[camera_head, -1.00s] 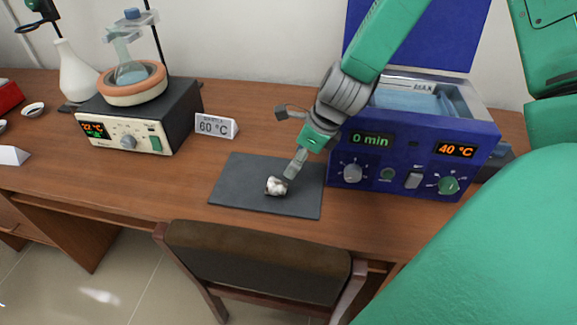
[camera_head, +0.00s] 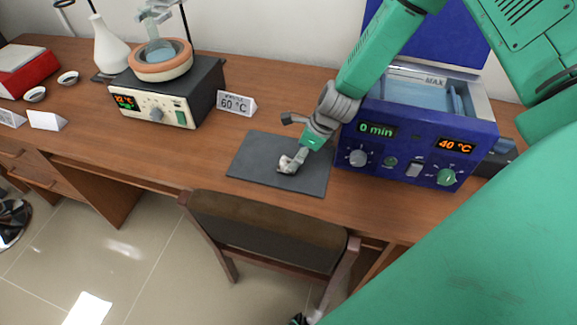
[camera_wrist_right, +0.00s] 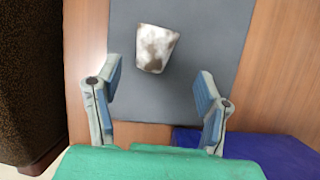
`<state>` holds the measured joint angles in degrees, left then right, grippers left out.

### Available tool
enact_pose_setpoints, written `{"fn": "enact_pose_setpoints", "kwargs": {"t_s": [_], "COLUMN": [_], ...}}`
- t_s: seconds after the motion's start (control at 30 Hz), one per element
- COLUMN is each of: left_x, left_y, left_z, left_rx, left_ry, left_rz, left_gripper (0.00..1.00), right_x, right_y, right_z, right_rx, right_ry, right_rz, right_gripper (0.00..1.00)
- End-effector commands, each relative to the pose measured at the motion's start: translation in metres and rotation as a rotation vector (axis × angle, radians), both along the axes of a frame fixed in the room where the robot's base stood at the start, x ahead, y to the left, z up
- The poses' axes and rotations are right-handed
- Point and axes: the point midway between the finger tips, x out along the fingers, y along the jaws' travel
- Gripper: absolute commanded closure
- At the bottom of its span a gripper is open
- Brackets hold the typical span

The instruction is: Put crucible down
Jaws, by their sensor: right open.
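A small white crucible with brownish-grey stains (camera_head: 285,164) rests on the dark grey mat (camera_head: 253,168). In the right wrist view the crucible (camera_wrist_right: 157,47) lies just ahead of the fingertips, apart from both fingers. My right gripper (camera_head: 293,140) is over the mat, with one finger close beside the crucible and partly covering it in the head view. In the right wrist view my right gripper (camera_wrist_right: 158,75) is open, with nothing between its fingers. My left gripper is not in view.
A blue water bath (camera_head: 415,145) reading 0 min and 40 °C stands right of the mat. A heating unit (camera_head: 165,95) with a round bath stands left, beside a 60 °C sign (camera_head: 236,103). A chair (camera_head: 270,230) stands at the table's front edge. The table left of the mat is clear.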

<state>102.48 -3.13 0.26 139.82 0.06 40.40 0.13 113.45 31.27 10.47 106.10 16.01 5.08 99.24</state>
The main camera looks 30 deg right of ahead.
Motion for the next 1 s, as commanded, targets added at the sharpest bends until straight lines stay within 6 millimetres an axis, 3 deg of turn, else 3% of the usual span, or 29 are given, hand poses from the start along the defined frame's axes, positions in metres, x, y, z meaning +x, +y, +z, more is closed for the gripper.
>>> {"fn": "enact_pose_setpoints", "kwargs": {"t_s": [0.5,0.77,0.9,1.0], "left_x": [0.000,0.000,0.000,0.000], "left_y": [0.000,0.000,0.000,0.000], "left_z": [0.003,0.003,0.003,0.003], "left_rx": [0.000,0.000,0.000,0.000], "left_ry": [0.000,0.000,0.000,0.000], "left_rz": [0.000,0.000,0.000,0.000], "left_gripper": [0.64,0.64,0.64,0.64], "right_x": [0.016,0.017,0.017,0.017], "right_y": [0.022,0.023,0.022,0.022], "right_z": [-0.049,-0.050,-0.051,-0.051], "right_rx": [-0.002,0.000,0.000,0.000], "right_ry": [0.001,-0.001,0.000,0.000], "right_rz": [0.001,0.000,-0.001,-0.001], "right_gripper": [0.37,0.37,0.83,0.85]}}
